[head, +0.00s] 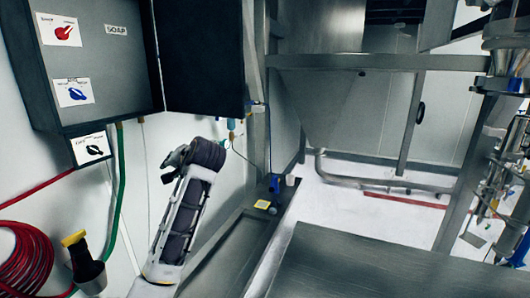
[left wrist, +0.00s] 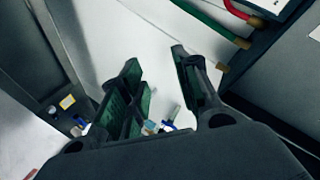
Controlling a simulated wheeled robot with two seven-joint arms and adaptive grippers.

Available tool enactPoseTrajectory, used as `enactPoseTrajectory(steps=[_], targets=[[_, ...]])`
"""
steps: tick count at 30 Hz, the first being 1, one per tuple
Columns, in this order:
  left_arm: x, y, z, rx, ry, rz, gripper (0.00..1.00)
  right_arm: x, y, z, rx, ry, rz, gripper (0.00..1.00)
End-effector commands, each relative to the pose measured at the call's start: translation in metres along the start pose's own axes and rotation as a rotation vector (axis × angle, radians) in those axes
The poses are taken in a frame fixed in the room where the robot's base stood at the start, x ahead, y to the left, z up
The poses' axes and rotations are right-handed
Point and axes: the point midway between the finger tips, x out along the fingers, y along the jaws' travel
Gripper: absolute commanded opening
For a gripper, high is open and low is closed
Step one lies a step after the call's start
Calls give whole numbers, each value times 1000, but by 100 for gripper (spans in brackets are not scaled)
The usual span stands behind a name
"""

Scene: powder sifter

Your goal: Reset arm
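My left arm rises from the bottom of the head view in front of the white wall. My left gripper (head: 174,158) is at its upper end, below the dark wall cabinet, and points left. In the left wrist view the two dark green-padded fingers of my left gripper (left wrist: 163,88) stand apart with a clear gap. Nothing is held between them; the white wall and small blue and white items farther off show through the gap. My right gripper is not in view.
A dark cabinet (head: 95,60) with labels hangs at the upper left. A green hose (head: 119,190) and coiled red hose (head: 25,262) hang below it. A yellow-topped tool (head: 75,240) sits in a wall holder (head: 90,278). A steel table (head: 370,265) fills the lower right.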

Motion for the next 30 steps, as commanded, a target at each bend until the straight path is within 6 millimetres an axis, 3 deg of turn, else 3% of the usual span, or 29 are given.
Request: enactPoseTrajectory(steps=[15,30], targets=[[28,93,95,21,-43,198,32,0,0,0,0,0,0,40],[29,162,193,20,-100,376,32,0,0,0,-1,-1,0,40]])
